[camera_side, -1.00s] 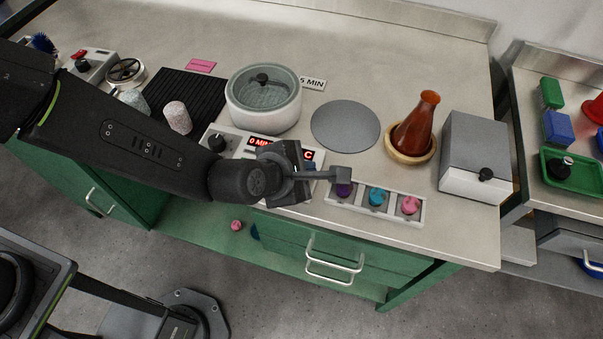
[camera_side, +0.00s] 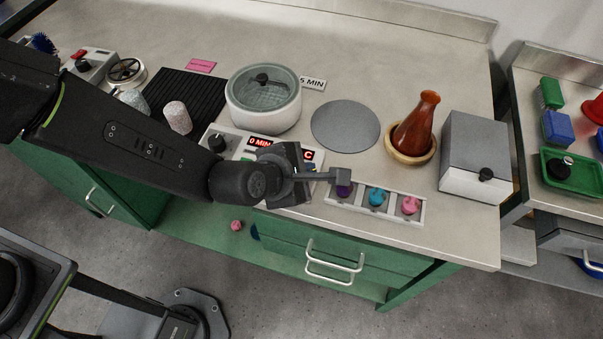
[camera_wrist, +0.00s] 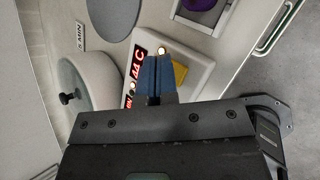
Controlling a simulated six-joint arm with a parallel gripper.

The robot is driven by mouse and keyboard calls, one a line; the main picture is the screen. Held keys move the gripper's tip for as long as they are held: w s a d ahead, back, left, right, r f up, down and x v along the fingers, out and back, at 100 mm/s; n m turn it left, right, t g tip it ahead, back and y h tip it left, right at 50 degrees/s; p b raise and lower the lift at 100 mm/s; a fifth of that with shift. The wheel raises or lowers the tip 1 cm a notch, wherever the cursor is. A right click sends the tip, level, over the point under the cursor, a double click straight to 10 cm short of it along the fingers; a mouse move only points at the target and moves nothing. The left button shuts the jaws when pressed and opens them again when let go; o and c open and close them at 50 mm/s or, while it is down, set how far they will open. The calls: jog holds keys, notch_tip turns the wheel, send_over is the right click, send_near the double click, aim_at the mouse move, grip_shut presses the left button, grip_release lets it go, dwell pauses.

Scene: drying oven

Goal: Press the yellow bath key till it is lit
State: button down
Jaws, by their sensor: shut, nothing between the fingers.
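The yellow key (camera_wrist: 180,73) is on the white control panel in the wrist view, just right of my fingertips and partly covered by them. Its face looks plain dull yellow. My gripper (camera_wrist: 156,62) is shut and empty, its blue fingers together over the panel beside the key; I cannot tell whether they touch it. A small lamp (camera_wrist: 161,50) glows near the fingertips, and another lamp (camera_wrist: 131,86) glows left of the fingers. The red display (camera_wrist: 138,63) reads 44 C. In the side view my wrist hides the key, and the minutes display (camera_side: 262,142) reads 0 MIN.
The glass-lidded bath (camera_side: 262,105) stands behind the panel, with a black knob (camera_side: 217,142) on the panel's left. A tray of coloured pieces (camera_side: 393,207) lies to the right. A grey disc (camera_side: 345,126) and a brown flask (camera_side: 415,125) stand further back.

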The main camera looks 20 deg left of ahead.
jog(key=shift+r, duration=0.3)
jog(key=shift+r, duration=3.05)
jog(key=a+r+m+h, duration=0.2)
jog(key=a+r+m, duration=0.9)
jog(key=a+r, duration=0.3)
jog(key=s+a+m+g+y, duration=0.1)
jog(key=s+a+m+y, duration=0.2)
jog(key=s+a+m, duration=0.2)
jog(key=s+a+m+g+y, duration=0.1)
jog(key=s+a+m+y, duration=0.1)
jog(key=s+a+m, duration=0.4)
jog(key=s+a, duration=0.5)
jog(key=a, duration=0.5)
jog(key=shift+g+y, duration=0.4)
